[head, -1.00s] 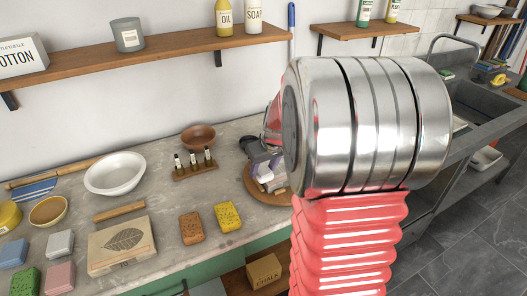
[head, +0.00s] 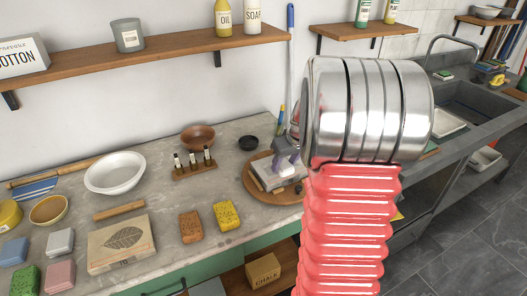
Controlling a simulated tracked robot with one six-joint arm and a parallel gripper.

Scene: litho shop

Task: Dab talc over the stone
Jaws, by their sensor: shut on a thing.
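The stone (head: 120,243) is a pale block with a dark leaf drawing, lying on the counter at the lower left. My gripper (head: 287,163), with purple-grey fingers, is far to its right, over a round wooden board (head: 250,187). It is shut on a small white thing (head: 288,170), which may be a talc pad; the fingers partly hide it. Grey flat pieces (head: 268,178) lie on the board just below. I cannot tell whether the white thing touches them. No container labelled talc is visible.
A small dark bowl (head: 249,143) and a brown bowl (head: 198,137) stand behind. A shelf (head: 150,51) hangs above.

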